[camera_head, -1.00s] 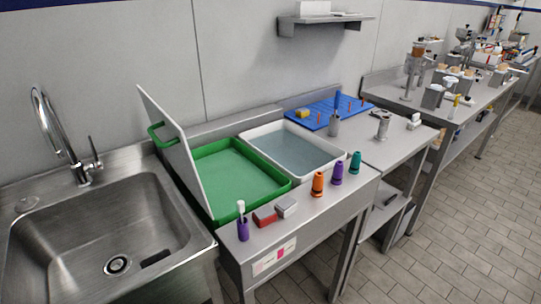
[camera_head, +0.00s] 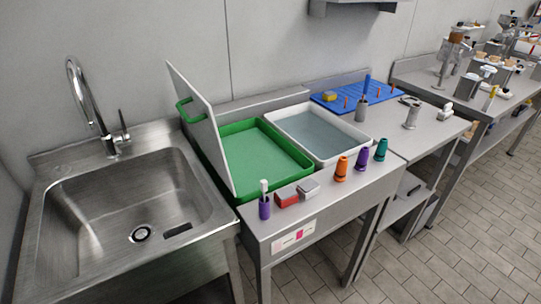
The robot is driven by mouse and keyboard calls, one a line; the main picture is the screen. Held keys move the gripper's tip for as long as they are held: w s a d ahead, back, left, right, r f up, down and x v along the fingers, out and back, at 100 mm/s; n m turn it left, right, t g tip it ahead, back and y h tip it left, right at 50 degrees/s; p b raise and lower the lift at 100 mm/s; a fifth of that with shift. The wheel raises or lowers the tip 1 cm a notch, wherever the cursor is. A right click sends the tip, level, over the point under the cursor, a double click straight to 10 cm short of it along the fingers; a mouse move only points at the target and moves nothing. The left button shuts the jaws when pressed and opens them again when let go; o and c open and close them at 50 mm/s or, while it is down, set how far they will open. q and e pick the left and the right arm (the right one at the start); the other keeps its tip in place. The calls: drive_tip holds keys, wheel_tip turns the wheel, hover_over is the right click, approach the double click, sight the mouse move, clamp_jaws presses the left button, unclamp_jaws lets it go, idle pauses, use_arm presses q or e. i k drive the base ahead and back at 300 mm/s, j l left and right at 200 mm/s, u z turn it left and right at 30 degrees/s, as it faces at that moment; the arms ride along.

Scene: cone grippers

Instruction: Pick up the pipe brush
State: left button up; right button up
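No thing is plainly recognisable as the pipe brush. A small purple holder (camera_head: 265,209) stands at the front left corner of the middle steel table, with a white-topped upright piece (camera_head: 264,186) in it. An orange cone (camera_head: 341,168), a purple cone (camera_head: 362,158) and a teal cone (camera_head: 381,149) stand in a row along the front edge. Neither of my grippers is in view.
A steel sink (camera_head: 130,215) with a tall tap is at left. A green tray (camera_head: 304,174) with a white upright board (camera_head: 206,130) and a white water-filled tub (camera_head: 318,160) fill the middle table. Red and grey blocks (camera_head: 287,195) (camera_head: 309,188) lie in front. Tiled floor is clear at right.

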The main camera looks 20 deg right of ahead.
sight(367, 79)
drive_tip(key=l+u, duration=0.15)
drive_tip(key=u, duration=0.15)
drive_tip(key=l+u, duration=0.1)
drive_tip(key=u, duration=0.2)
drive_tip(key=k+l+u, duration=0.15)
drive_tip(key=l, duration=0.25)
drive_tip(key=l+u, duration=0.15)
drive_tip(key=l, duration=0.3)
drive_tip(key=k+l+u, duration=0.15)
drive_tip(key=l, duration=0.2)
drive_tip(key=k+l+u, duration=0.15)
drive_tip(key=l, duration=0.2)
drive_tip(key=k+l, duration=0.05)
